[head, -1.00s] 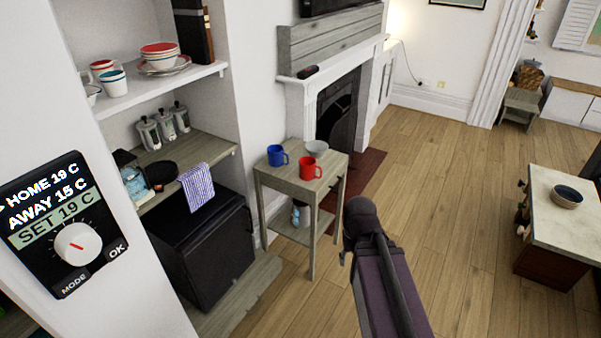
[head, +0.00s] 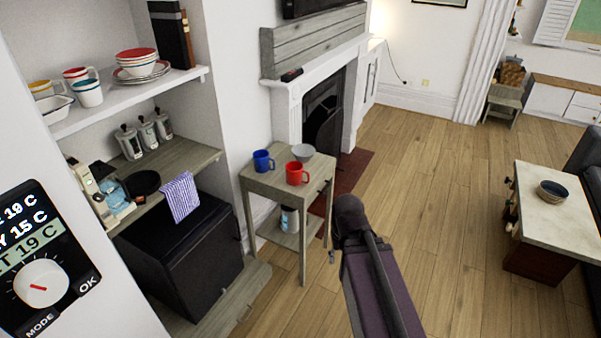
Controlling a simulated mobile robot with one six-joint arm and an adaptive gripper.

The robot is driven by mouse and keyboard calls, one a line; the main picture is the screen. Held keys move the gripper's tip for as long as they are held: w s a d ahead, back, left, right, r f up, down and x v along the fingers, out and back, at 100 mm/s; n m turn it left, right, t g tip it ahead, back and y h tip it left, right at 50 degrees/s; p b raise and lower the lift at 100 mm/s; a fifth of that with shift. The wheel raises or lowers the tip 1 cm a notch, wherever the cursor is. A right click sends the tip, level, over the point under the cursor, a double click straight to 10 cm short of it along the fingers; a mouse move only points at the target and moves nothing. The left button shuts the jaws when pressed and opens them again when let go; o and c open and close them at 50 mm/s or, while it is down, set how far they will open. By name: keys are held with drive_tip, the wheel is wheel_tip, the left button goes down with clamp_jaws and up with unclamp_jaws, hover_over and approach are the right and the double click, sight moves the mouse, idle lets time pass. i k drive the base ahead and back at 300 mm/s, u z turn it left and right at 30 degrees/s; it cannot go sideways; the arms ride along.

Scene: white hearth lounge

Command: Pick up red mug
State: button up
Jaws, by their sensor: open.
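The red mug (head: 295,174) stands upright on the small wooden side table (head: 262,182), near its right side. A blue mug (head: 262,161) stands to its left, and a grey bowl (head: 303,152) sits just behind it. My arm reaches up from the bottom of the picture, to the right of the table. Only a small tip of my gripper (head: 332,257) shows beside the arm; the rest is hidden behind it. It is apart from the red mug, with nothing seen held in it.
A shelf alcove with dishes (head: 140,62) and a black cabinet (head: 185,255) stand left of the table. A thermostat (head: 42,265) is at the near left. A fireplace (head: 325,115) is behind. A pale-topped table (head: 560,215) stands right. Wooden floor between is clear.

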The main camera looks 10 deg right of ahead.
sight(298, 175)
drive_tip(key=i, duration=0.85)
drive_tip(key=u, duration=0.05)
